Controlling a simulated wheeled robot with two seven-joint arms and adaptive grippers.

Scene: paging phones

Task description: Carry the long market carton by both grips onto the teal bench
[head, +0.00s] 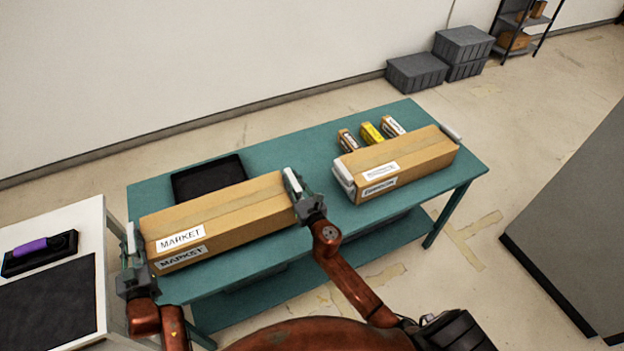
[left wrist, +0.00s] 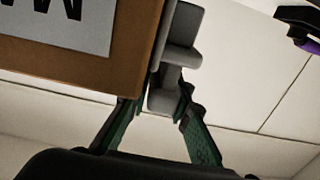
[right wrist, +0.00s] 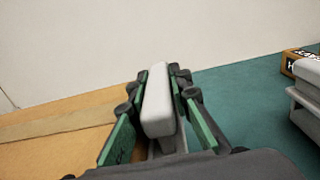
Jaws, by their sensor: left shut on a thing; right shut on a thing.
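The long market carton (head: 222,212) is a brown box with white MARKET labels, over the left part of the teal bench (head: 300,160). It looks roughly level; I cannot tell whether it rests on the bench or hangs just above it. My left gripper (head: 132,262) is shut on the pale grip at its left end, and the left wrist view shows this grip (left wrist: 172,75) between the fingers. My right gripper (head: 300,196) is shut on the white grip at its right end; this grip (right wrist: 158,100) fills the fingers in the right wrist view.
A second labelled carton (head: 400,162) with white grips stands on the bench's right part. Several small boxes (head: 371,134) lie behind it. A black tray (head: 208,178) lies behind the market carton. A white table (head: 100,270) with a purple-handled tool (head: 38,250) is at left.

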